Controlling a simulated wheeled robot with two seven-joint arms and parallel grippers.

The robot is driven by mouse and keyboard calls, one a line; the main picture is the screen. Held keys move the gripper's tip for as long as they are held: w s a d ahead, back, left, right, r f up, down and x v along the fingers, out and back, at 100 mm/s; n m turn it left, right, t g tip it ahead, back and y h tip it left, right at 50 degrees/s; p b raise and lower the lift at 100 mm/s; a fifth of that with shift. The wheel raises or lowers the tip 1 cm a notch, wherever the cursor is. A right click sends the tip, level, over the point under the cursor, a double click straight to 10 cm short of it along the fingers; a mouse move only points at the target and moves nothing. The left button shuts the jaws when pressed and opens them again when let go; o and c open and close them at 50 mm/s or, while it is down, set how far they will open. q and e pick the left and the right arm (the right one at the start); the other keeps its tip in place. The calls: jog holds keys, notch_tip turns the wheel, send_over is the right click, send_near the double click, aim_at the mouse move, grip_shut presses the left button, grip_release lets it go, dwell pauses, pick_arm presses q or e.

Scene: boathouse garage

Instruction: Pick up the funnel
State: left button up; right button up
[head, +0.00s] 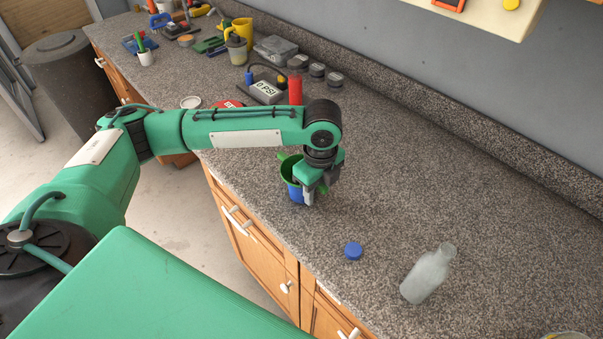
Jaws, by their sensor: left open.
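A green funnel (289,169) shows by my left gripper, its wide mouth tilted upward. A blue thing (296,194) sits directly below it; I cannot tell whether it is a cup holding the funnel. My left gripper (313,196) is open, with its fingers pointing down at the right side of the funnel and partly covering it. I cannot tell whether the fingers touch it. My right gripper is not in view.
A blue cap (353,251) and a tilted, frosted bottle (427,275) are on the speckled counter (420,195). A red cylinder (295,90), a gauge box marked 0 PSI (266,91) and several jars stand behind my arm. The counter's right middle is clear.

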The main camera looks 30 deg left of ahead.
pick_arm(q)
jog(key=shift+f, duration=0.4)
jog(key=shift+c, duration=0.4)
grip_shut()
jog(key=shift+r, duration=0.15)
